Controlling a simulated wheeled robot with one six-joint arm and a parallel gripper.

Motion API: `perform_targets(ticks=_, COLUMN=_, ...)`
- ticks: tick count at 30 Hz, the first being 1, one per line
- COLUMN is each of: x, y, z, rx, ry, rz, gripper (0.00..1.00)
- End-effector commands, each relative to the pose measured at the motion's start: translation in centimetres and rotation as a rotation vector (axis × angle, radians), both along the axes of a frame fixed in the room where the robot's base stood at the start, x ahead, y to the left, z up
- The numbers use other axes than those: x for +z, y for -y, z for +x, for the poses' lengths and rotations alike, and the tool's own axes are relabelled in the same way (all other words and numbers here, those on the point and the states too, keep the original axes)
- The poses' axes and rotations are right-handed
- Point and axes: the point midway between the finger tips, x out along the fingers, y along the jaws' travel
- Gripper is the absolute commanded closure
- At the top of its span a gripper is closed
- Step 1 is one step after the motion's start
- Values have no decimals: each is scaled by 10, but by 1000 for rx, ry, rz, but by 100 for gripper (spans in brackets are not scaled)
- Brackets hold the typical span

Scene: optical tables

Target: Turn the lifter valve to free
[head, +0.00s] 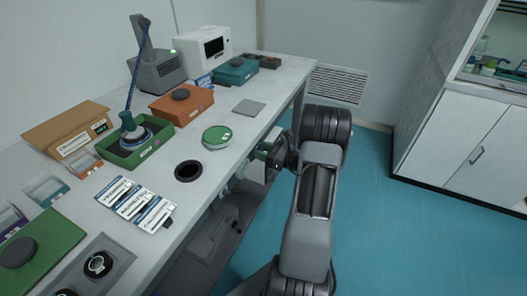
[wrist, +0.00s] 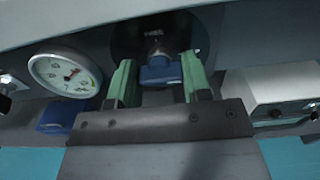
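In the wrist view, a valve with a blue handle (wrist: 160,76) sits under the table's edge, in front of a dark round recess. I take it to be the lifter valve; its lettering is too small to read. My gripper (wrist: 158,64) is open, with one green finger on each side of the blue handle and a visible gap at both sides. In the head view, my gripper (head: 263,152) is at the table's front edge, below the top. The valve is hidden there.
A round white dial gauge (wrist: 66,73) is left of the valve, with another blue part (wrist: 66,117) below it. A pale box (wrist: 268,88) is at the right. The tabletop (head: 262,100) above holds a green disc (head: 217,137), trays and cards. The blue floor (head: 390,230) is clear.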

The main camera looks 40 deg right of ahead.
Motion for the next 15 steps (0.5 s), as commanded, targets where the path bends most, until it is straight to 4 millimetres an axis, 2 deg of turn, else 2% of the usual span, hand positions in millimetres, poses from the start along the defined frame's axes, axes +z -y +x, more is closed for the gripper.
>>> perform_targets(ticks=1, x=0, y=0, z=0, rx=0, ry=0, rz=0, gripper=63)
perform_targets(ticks=6, x=0, y=0, z=0, rx=0, ry=0, rz=0, gripper=79)
perform_targets(ticks=15, x=-2, y=0, z=0, rx=0, ry=25, rz=-46, gripper=79)
